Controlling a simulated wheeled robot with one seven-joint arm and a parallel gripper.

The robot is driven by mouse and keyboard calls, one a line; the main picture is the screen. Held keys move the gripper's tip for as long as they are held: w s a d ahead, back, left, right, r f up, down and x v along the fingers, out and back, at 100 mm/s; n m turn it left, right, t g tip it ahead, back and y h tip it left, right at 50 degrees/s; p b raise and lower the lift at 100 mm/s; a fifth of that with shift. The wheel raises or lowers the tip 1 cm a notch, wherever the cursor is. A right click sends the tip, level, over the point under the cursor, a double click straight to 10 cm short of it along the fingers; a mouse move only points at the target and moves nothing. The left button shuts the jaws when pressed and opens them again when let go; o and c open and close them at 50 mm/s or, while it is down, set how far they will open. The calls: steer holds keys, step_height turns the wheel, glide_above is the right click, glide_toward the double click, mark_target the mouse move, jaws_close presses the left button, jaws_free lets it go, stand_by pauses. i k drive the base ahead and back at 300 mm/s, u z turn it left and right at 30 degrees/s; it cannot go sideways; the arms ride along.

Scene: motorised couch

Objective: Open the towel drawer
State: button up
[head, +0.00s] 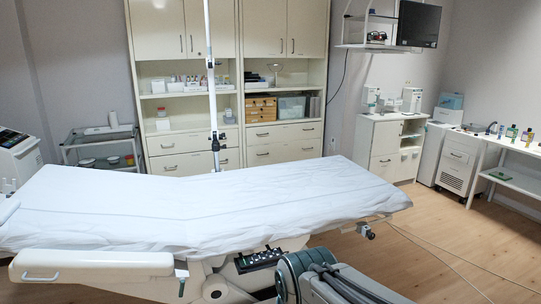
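Several drawers show, and I cannot tell which is the towel drawer. The left tall cabinet has an upper drawer (185,140) and a lower drawer (180,164). The right tall cabinet has an upper drawer (284,132) and a lower drawer (284,152). All of these look closed, with small dark handles. The couch partly hides the lowest cabinet parts. A small wooden drawer box (261,109) stands on the right cabinet's shelf. A white side cabinet (384,148) at the right also has closed fronts. No towels show. My gripper is not in view.
A white-sheeted couch (190,207) stands between me and the tall cabinets. A thin upright pole (210,80) rises behind it. A trolley (103,147) stands left and a side table (512,178) right. Wooden floor (440,235) at right is mostly clear, with a cable.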

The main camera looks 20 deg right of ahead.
mark_target(280, 149)
steer(key=z, duration=1.8)
steer(key=i, duration=5.75)
steer(key=u, duration=2.15)
steer(key=i, duration=0.9)
steer(key=u, duration=0.05)
